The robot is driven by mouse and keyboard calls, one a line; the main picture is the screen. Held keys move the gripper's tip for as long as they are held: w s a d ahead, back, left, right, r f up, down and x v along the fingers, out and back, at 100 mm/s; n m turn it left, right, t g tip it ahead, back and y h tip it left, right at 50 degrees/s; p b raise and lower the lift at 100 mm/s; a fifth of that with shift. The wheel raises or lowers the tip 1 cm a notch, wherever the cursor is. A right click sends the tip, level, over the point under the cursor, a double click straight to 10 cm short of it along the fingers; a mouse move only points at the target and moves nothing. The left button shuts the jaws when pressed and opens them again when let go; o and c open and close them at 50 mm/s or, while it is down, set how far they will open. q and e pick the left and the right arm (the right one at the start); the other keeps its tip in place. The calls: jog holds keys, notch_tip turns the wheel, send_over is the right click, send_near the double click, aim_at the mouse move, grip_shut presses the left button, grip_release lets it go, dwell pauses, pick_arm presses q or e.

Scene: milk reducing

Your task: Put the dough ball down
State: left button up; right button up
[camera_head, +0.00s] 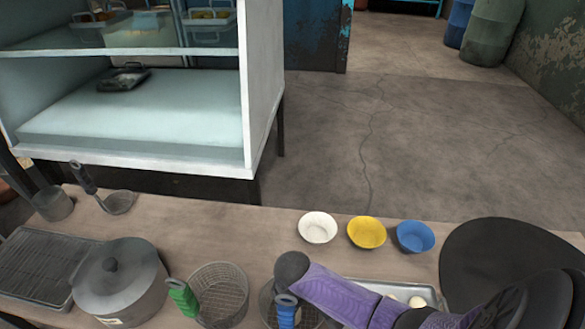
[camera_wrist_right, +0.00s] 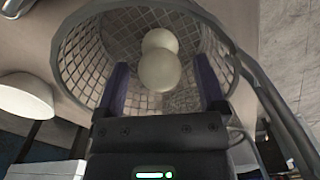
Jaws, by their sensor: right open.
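Two pale dough balls, a nearer one (camera_wrist_right: 160,72) and a farther one (camera_wrist_right: 159,40), lie in a wire mesh basket (camera_wrist_right: 85,65) in the right wrist view. My right gripper (camera_wrist_right: 160,66) is open, its two purple fingers reaching into the basket's mouth on either side of the nearer ball, with gaps showing. In the head view my purple right arm covers part of the basket with the blue handle (camera_head: 286,312), and the gripper's fingers are hidden there. My left gripper is not in view.
A tray (camera_head: 372,287) with pale balls lies partly behind my right arm. White (camera_head: 317,228), yellow (camera_head: 367,232) and blue (camera_head: 415,237) bowls stand behind it. A green-handled basket (camera_head: 219,295), lidded pot (camera_head: 118,285) and rack (camera_head: 40,262) stand left. A black round board (camera_head: 500,250) lies right.

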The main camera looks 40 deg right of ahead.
pick_arm(q)
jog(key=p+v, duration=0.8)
jog(key=p, duration=0.1)
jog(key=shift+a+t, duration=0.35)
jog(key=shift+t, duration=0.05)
pick_arm(e)
notch_tip(320, 180, up, 13)
jog(key=shift+f, duration=0.2)
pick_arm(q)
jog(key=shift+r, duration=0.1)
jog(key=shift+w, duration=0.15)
pick_arm(e)
jog(key=shift+f, duration=0.1)
